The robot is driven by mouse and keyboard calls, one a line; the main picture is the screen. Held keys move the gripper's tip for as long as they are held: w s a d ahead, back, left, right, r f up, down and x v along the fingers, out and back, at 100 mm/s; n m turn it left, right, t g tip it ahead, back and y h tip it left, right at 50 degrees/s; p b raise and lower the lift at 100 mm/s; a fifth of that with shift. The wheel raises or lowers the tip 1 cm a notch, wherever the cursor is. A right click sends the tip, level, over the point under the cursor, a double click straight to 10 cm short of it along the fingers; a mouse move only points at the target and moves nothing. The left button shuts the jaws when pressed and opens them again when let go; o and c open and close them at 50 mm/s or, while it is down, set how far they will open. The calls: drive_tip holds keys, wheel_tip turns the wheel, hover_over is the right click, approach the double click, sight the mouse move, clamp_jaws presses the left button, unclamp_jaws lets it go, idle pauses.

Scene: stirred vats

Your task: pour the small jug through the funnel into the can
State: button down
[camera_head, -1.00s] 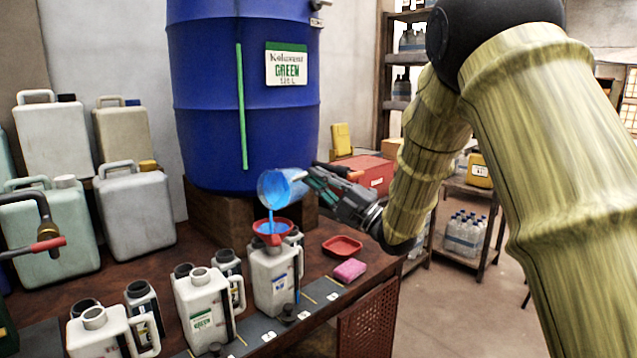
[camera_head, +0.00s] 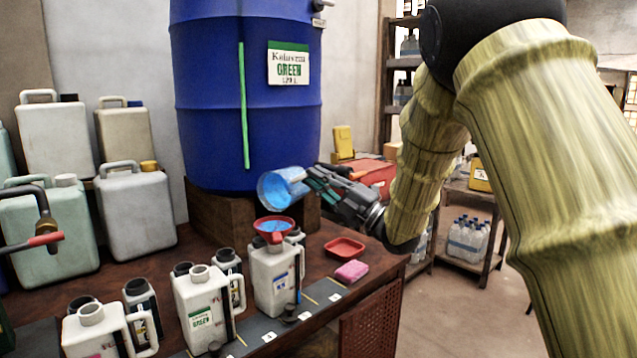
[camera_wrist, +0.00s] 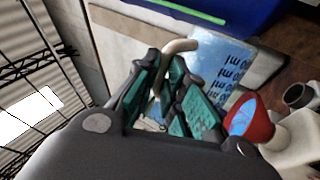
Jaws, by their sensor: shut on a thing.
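My gripper (camera_head: 316,182) is shut on the small jug (camera_head: 272,191) by its handle. The jug is tilted with its mouth toward the left, and its inside is coated blue. It is above the red funnel (camera_head: 288,222), apart from it, and no stream shows between them. The funnel sits in the neck of the white can (camera_head: 268,283) and holds blue liquid. In the wrist view the jug (camera_wrist: 212,62) shows lettering on its wall, and the funnel (camera_wrist: 262,122) with blue inside is at the right. The liquid level inside the can is hidden.
A large blue drum (camera_head: 205,120) stands behind the jug. More white cans (camera_head: 205,305) stand left of the funnel's can. A red tray (camera_head: 345,246) and a pink sponge (camera_head: 351,271) lie to its right. Larger canisters (camera_head: 135,210) fill the back left.

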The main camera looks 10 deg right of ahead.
drive_tip(key=shift+s+a+f+n+b, duration=0.1)
drive_tip(key=shift+s+f+n+b, duration=0.05)
drive_tip(key=shift+n+b, duration=0.4)
drive_tip(key=shift+s+a+r+n+g+y+b, duration=0.2)
drive_tip(key=shift+s+a+n+g+y+b, duration=0.4)
drive_tip(key=shift+n+b, duration=0.7)
drive_tip(key=shift+s+a+r+n+g+b, duration=0.15)
drive_tip(key=shift+s+n+g+b, duration=0.3)
drive_tip(key=shift+n+g+b, duration=0.85)
drive_tip(key=shift+s+a+r+n+g+y+b, duration=0.35)
drive_tip(key=shift+n+b, duration=0.5)
drive_tip(key=shift+b, duration=0.85)
drive_tip(key=shift+s+f+t, duration=0.1)
drive_tip(key=shift+t, duration=0.15)
idle(0.4)
drive_tip(key=m+p, duration=0.1)
drive_tip(key=p, duration=0.2)
drive_tip(key=w+m+p, duration=0.1)
drive_tip(key=p, duration=0.2)
drive_tip(key=d+m+t+p, duration=0.1)
drive_tip(key=p, duration=0.2)
drive_tip(key=shift+w+d+f, duration=0.1)
drive_tip(key=shift+w, duration=0.15)
drive_tip(key=shift+f+t+p, duration=0.1)
drive_tip(key=shift+t+p, duration=0.3)
drive_tip(key=shift+w+m+p, duration=0.1)
drive_tip(key=shift+m+p, duration=0.2)
drive_tip(key=shift+m, duration=0.1)
